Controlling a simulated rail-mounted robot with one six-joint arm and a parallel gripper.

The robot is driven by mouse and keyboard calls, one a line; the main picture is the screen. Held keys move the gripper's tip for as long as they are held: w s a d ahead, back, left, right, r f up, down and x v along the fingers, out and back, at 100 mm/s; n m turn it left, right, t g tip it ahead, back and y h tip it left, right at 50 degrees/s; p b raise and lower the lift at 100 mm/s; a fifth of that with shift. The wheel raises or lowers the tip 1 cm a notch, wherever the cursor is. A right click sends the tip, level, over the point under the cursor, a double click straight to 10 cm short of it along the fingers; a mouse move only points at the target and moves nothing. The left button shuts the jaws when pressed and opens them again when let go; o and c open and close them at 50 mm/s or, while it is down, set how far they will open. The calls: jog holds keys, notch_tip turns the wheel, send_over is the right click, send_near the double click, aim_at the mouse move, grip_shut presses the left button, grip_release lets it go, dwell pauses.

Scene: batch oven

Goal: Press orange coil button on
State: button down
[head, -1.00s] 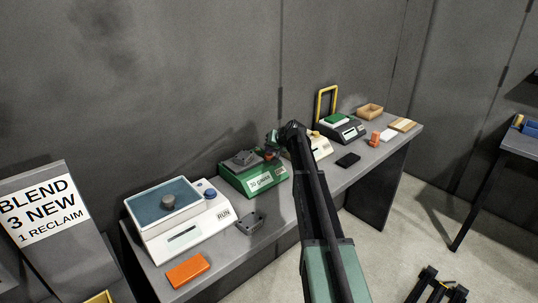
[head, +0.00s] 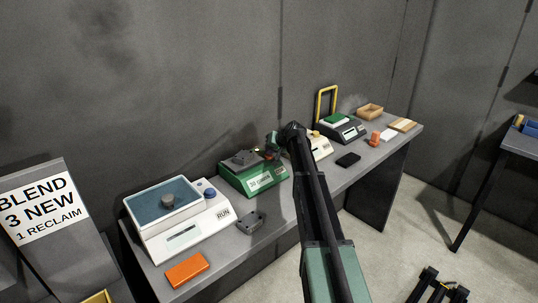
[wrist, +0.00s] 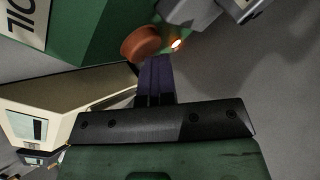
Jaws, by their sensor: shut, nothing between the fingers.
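The green machine (head: 250,181) stands on the bench, with a white label on its front and a grey block on top. In the wrist view its green side (wrist: 95,30) fills the upper left. The round orange button (wrist: 141,43) sticks out from it, and a small lamp (wrist: 176,44) glows beside it. My gripper (wrist: 152,66) is shut and empty, its fingertips right at the button's edge. I cannot tell if they touch it. In the head view my gripper (head: 272,146) is at the machine's right end, and the button is largely hidden there.
A white machine marked RUN (head: 183,222) stands to the left, with an orange block (head: 187,269) in front. A grey bracket (head: 250,222) lies before the green machine. A cream machine (head: 320,146) is close on the right, partly behind my arm. A dark scale (head: 342,130) stands farther right.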

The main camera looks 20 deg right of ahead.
jog(key=shift+r+p, duration=0.3)
jog(key=shift+p, duration=0.1)
notch_tip(320, 180, up, 6)
jog(key=p, duration=0.6)
jog(key=shift+r, duration=0.15)
dwell(0.9)
